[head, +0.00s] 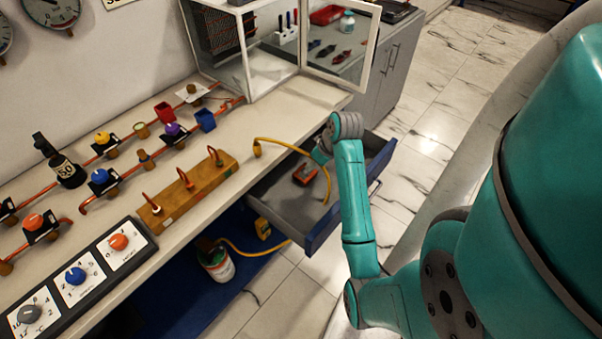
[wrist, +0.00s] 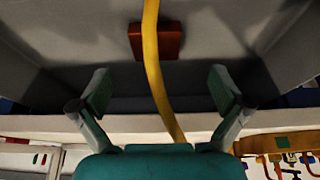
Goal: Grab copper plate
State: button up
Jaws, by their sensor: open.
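The copper plate (wrist: 142,40) is a small reddish-brown block in the open grey drawer (wrist: 70,30). In the head view the copper plate (head: 303,176) lies on the drawer floor, close to my gripper (head: 318,152) and partly hidden. In the wrist view my gripper (wrist: 161,88) is open and empty, its two fingers spread apart. The plate shows beyond the fingertips, roughly centred between them and not touched. A yellow hose (wrist: 152,70) runs between the fingers and crosses in front of part of the plate.
The yellow hose (head: 285,143) arches from the bench (head: 270,117) over the drawer (head: 288,208). A wooden block with copper hooks (head: 187,190) stands left of the drawer. A glass-doored cabinet (head: 270,50) stands behind.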

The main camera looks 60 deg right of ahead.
jog(key=shift+d+x, duration=0.2)
jog(key=shift+x, duration=1.8)
jog(key=shift+d+x, duration=0.15)
jog(key=shift+x, duration=1.85)
jog(key=shift+w+r, duration=0.15)
jog(key=c, duration=1.6)
